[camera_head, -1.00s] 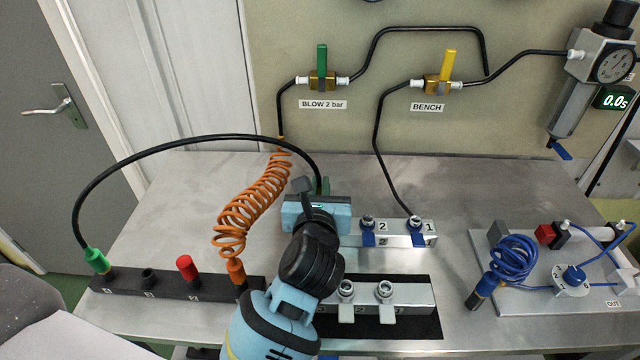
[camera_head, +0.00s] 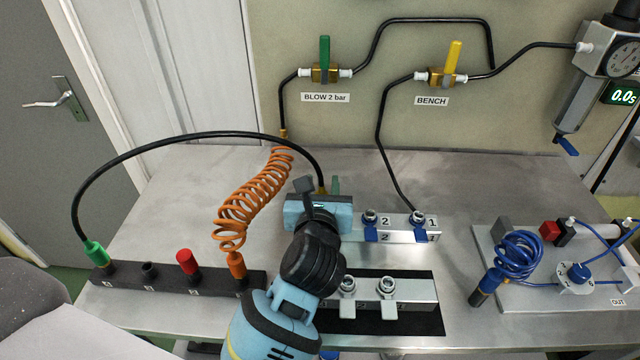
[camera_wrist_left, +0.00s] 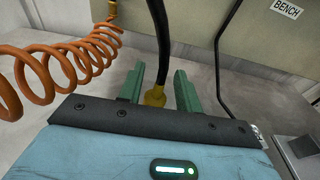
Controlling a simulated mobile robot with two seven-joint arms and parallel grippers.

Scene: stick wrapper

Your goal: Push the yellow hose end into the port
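The yellow hose end (camera_head: 321,191) shows just behind my left gripper in the head view, with its black hose arching up and left. In the left wrist view the yellow end (camera_wrist_left: 155,97) stands between the two green fingers of my left gripper (camera_wrist_left: 159,88), with gaps beside it, so the gripper looks open around it. The back port block (camera_head: 400,229) has ports 2 and 1 in view with blue levers. My gripper body hides its left part and the lower tip of the hose end, so I cannot tell how it sits in a port. My right gripper is not in view.
A front block (camera_head: 410,292) with grey levers lies on a black mat. A dark holder (camera_head: 172,289) at left carries green, red and orange ends. An orange coiled hose (camera_head: 250,200) stands close left. A board with a blue coil (camera_head: 517,255) is at right.

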